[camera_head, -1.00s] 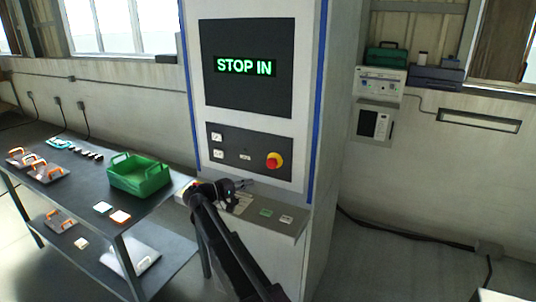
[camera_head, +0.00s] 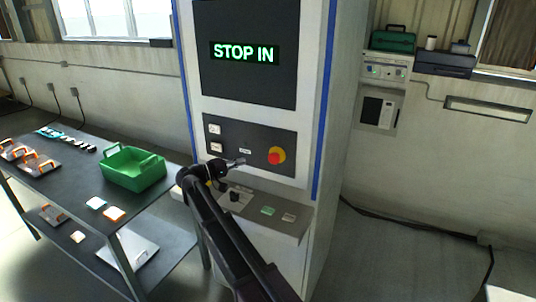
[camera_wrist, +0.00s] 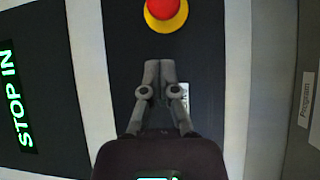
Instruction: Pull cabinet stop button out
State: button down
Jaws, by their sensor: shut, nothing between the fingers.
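The cabinet stop button (camera_head: 276,156) is a red mushroom head on a yellow ring, set in the dark control panel (camera_head: 228,135) of the tall white cabinet. In the wrist view the button (camera_wrist: 165,7) is at the top edge, partly cut off. The cabinet screen (camera_head: 244,52) reads "STOP IN" in green. My gripper (camera_head: 241,161) is shut and empty, left of the button and apart from it. In the wrist view my gripper (camera_wrist: 159,64) points toward the button, its fingers together, covering part of a white label (camera_wrist: 184,95).
A ledge (camera_head: 285,228) with a black knob (camera_head: 235,196) and small labels juts out below the panel. A dark table (camera_head: 75,190) with a green bin (camera_head: 133,170) stands at left. The floor right of the cabinet is mostly clear, with a black cable along the wall.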

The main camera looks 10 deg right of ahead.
aim_at(275, 156)
jog(key=x, duration=1)
jog(key=shift+p, duration=0.35)
jog(key=shift+d, duration=0.1)
